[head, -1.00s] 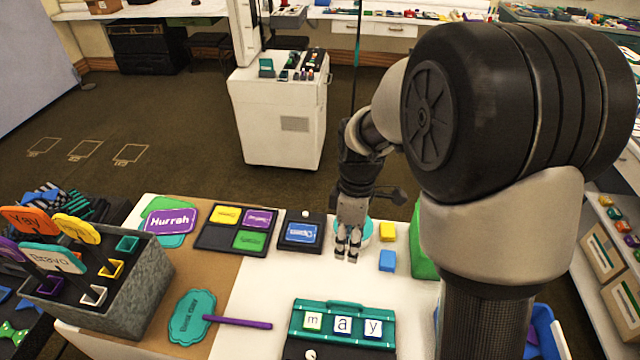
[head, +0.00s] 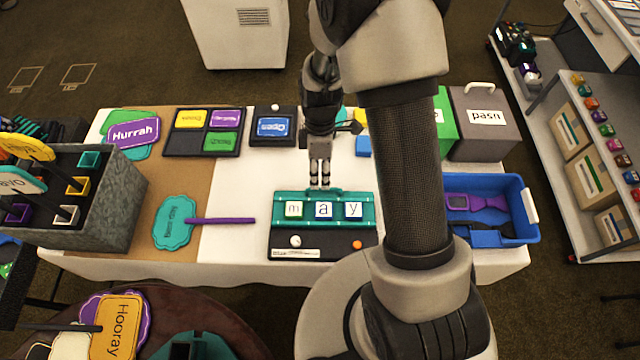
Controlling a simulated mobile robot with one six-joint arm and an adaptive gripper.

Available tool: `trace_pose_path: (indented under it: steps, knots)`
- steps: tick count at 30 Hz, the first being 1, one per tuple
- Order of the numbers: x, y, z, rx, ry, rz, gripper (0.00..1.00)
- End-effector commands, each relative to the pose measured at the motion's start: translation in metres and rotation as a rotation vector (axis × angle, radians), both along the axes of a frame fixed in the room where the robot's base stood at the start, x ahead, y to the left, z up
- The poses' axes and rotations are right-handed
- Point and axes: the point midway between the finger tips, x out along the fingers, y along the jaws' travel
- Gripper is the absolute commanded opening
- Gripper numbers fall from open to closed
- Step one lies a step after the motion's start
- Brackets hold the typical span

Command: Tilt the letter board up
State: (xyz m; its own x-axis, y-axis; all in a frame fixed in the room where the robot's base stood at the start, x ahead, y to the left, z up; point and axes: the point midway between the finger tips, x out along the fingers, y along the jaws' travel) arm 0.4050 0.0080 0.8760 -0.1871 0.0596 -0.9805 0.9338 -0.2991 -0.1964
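The letter board (head: 283,198) is a teal panel on a black base (head: 337,243), at the front middle of the white table. Its panel carries three white tiles reading "m", "a" and "y". A white knob and an orange button show on the base. My gripper (head: 320,184) points down at the board's far edge, by the handle along the top of the panel. The two fingers look slightly apart with nothing visible between them. I cannot tell whether the fingertips touch the handle.
A teal paddle sign with a purple stick (head: 220,220) lies left of the board. Behind are a black tray of coloured cards (head: 203,145) and a blue card stand (head: 272,140). A blue bin (head: 513,190) stands right. A grey planter of signs (head: 125,190) stands left.

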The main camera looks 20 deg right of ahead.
Motion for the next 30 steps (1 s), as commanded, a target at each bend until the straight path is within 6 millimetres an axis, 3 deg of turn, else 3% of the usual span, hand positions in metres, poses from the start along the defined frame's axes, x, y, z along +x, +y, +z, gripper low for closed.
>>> trace_pose_path:
  steps: [1,6,18,30]
  knots:
    - [-0.003,0.001,-0.012,0.0,0.003,0.0,0.3]
    - [-0.006,0.002,-0.029,0.0,0.001,-0.001,0.3]
    - [-0.006,0.002,-0.035,0.0,-0.001,-0.001,0.3]
    - [-0.006,0.002,-0.035,0.0,-0.001,-0.001,0.03]
